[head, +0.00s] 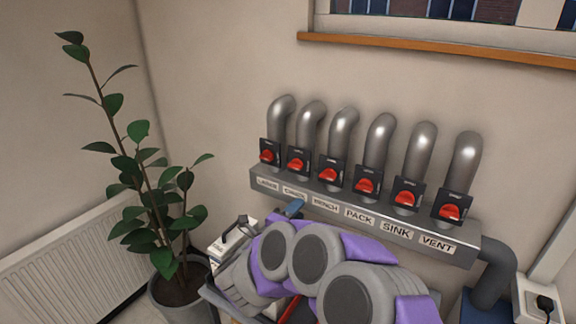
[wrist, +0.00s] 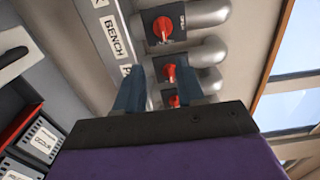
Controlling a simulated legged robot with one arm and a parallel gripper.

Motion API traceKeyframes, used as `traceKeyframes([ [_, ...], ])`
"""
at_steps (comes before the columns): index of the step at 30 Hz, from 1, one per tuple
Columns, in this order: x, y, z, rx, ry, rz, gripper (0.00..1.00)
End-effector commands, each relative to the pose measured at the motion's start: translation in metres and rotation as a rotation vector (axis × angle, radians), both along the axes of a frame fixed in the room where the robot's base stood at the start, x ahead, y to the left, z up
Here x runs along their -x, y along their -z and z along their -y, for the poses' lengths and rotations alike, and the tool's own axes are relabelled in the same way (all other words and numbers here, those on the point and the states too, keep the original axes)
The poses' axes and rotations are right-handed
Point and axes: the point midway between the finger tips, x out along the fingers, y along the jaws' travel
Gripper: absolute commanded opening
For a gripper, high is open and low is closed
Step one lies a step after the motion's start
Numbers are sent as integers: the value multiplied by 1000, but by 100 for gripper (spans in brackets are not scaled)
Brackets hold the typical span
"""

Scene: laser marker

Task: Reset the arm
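My arm, with purple and grey links, is folded low across the bottom centre of the head view. My gripper (wrist: 160,76) shows in the wrist view as two blue-grey fingers standing apart with nothing between them, pointing toward the row of red knobs. In the head view a small blue part of my gripper (head: 292,208) shows near the left end of the labelled duct; the rest is hidden behind my arm. The red knobs (head: 366,186) sit on black plates on several grey pipes. I cannot tell any contact between fingers and knobs.
The grey duct (head: 345,215) carries labels such as BENCH, PACK, SINK and VENT. A potted plant (head: 150,200) and a white radiator (head: 70,255) stand at left. A wooden window sill (head: 430,50) runs above. A socket with a black plug (head: 544,304) is at lower right.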

Motion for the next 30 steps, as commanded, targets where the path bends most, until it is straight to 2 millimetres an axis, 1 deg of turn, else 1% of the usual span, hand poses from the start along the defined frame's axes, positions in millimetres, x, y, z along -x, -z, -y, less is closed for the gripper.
traceKeyframes([
  [2, -3, -3, -2, -5, -22, -7, 38],
  [5, -8, -9, -11, -17, -88, -34, 38],
  [10, -17, -23, -34, -20, -262, -105, 38],
  [16, -13, -38, -64, 21, -483, -193, 38],
  [19, -6, -46, -78, 57, -590, -235, 38],
  [23, 8, -51, -93, 118, -724, -294, 38],
  [25, 18, -55, -99, 158, -794, -326, 38],
  [29, 40, -55, -107, 235, -916, -394, 38],
  [30, 48, -54, -109, 264, -956, -417, 38],
])
